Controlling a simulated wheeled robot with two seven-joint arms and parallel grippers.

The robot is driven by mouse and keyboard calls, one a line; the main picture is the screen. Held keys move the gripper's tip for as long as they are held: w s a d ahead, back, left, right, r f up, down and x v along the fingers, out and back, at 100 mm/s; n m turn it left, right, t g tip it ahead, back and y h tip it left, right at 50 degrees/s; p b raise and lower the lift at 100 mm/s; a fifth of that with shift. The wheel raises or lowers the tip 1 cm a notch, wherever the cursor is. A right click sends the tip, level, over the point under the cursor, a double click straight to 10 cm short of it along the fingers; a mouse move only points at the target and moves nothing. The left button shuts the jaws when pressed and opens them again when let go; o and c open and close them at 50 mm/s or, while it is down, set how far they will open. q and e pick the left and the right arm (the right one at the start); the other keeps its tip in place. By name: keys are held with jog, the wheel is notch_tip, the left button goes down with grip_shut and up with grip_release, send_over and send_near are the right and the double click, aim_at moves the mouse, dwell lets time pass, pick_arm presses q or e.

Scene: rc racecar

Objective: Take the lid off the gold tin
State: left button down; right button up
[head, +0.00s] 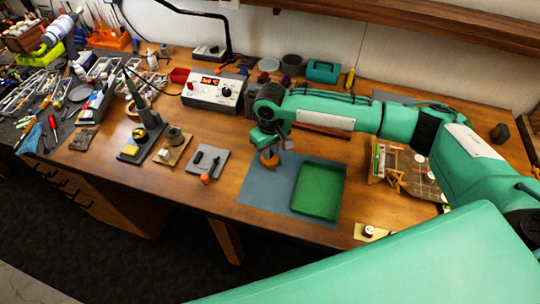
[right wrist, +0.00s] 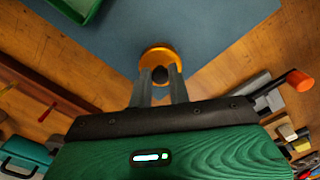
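The gold tin (head: 269,161) is small and round and stands on the blue-grey mat (head: 262,192), near its back edge and left of the green tray. In the right wrist view the gold tin (right wrist: 158,54) shows a dark round knob (right wrist: 160,74) on top. My right gripper (head: 270,150) points down right over the tin. In the right wrist view its two fingers (right wrist: 160,76) stand on either side of the knob. I cannot tell whether they touch it. My left gripper is not in view.
The empty green tray (head: 319,191) lies on the mat. A grey plate with dark parts and an orange-capped tool (head: 207,163) lies to the left. A power supply (head: 213,90) stands behind. A wooden frame (head: 395,167) stands to the right.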

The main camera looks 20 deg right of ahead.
grip_shut()
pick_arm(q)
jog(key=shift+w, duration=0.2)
pick_arm(e)
jog(key=shift+r, duration=0.15)
